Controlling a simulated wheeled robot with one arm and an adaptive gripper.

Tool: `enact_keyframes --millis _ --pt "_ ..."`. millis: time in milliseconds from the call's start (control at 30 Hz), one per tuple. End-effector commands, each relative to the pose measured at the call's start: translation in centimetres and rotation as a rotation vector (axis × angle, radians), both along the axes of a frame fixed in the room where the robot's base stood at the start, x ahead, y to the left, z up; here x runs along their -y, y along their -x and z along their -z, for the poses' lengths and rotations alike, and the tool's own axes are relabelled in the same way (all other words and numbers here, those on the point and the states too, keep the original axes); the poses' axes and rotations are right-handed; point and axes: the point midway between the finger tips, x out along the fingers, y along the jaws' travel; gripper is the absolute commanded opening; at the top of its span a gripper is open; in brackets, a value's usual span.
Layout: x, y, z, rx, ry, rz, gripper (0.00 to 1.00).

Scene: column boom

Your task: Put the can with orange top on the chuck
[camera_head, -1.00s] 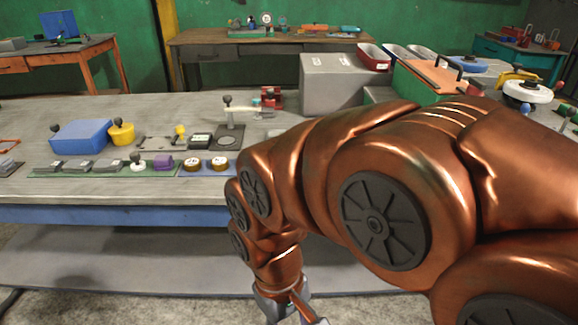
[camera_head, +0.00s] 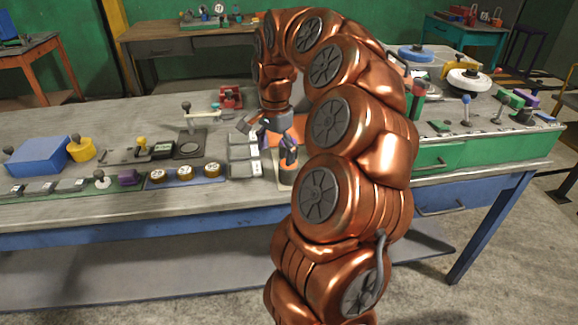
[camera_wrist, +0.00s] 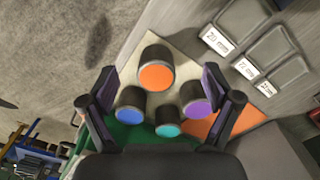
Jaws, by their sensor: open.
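In the wrist view, the can with the orange top (camera_wrist: 156,77) stands upright on a pale board. Behind it stand cans with blue (camera_wrist: 130,115), teal (camera_wrist: 167,130) and purple (camera_wrist: 197,108) tops. My gripper (camera_wrist: 160,84) is open and empty, its fingers spread left and right over the group. In the head view, my gripper (camera_head: 268,140) is above the bench, and a can (camera_head: 287,174) shows just below it, partly hidden by my arm. A dark plate with a round disc (camera_head: 190,149), possibly the chuck, lies to the left.
Labelled grey bins (camera_head: 243,152) lie beside the cans. A lever fixture (camera_head: 206,116) and a red vise-like block (camera_head: 231,97) are behind. The bench's front strip (camera_head: 110,205) is clear.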

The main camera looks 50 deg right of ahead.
Motion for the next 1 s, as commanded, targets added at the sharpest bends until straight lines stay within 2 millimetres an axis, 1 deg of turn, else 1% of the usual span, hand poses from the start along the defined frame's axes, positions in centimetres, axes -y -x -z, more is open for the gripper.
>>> enact_keyframes --millis 33,100,233,667,1000 --pt "1.6 0.1 -0.1 -0.002 0.003 0.065 0.89" --pt "3.0 0.3 0.1 -0.004 0.004 0.128 0.89" --pt "4.3 0.6 0.4 -0.006 0.01 0.187 0.89" --pt "4.2 0.7 3.6 -0.008 0.008 0.191 0.89" --pt "4.0 0.7 7.6 -0.008 0.009 0.189 0.89"
